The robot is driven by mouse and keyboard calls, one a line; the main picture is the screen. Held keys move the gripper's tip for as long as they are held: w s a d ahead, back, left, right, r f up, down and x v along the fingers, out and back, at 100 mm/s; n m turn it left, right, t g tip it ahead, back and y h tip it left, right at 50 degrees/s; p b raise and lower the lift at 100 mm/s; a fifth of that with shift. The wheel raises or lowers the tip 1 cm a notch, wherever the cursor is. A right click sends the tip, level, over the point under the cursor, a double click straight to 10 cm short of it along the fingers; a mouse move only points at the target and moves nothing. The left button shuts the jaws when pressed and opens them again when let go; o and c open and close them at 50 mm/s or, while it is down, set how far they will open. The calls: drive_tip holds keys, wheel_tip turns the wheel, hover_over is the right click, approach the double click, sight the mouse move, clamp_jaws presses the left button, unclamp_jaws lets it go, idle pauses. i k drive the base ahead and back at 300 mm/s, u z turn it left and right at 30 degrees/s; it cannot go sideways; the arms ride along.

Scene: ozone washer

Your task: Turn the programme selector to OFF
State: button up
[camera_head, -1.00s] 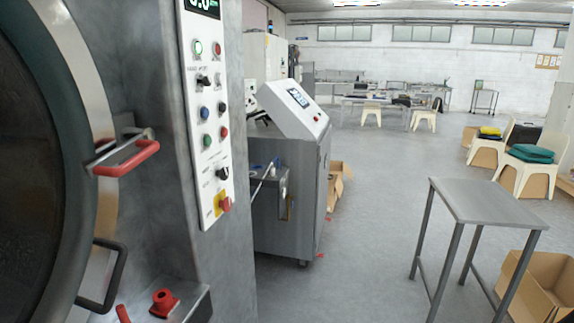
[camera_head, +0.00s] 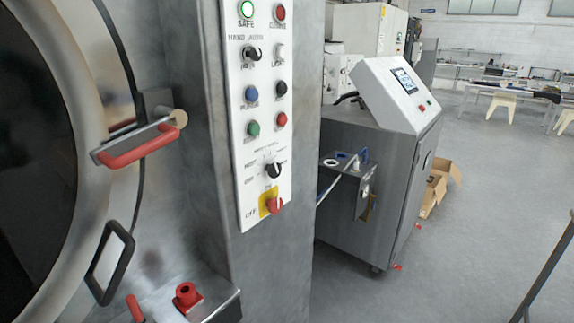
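The white control panel (camera_head: 264,110) is on the front of the grey washer, left of centre. A black rotary knob with several labels around it (camera_head: 273,170) is low on the panel and looks like the programme selector. Its small labels are hard to read, and I cannot tell which one it points at. Below it is a red rotary switch (camera_head: 275,205) on a yellow plate, with OFF printed at its lower left. A smaller black knob (camera_head: 253,54) marked HAND and AUTO is near the top. My gripper is not in view.
A red door handle (camera_head: 142,147) and a black-framed handle (camera_head: 109,262) stick out left of the panel. A red fitting (camera_head: 187,297) is on a ledge below. A grey console machine (camera_head: 375,165) stands to the right, with open floor beyond.

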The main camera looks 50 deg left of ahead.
sight(274, 170)
drive_tip(key=u, duration=0.45)
drive_tip(key=i, duration=0.9)
drive_tip(key=u, duration=0.55)
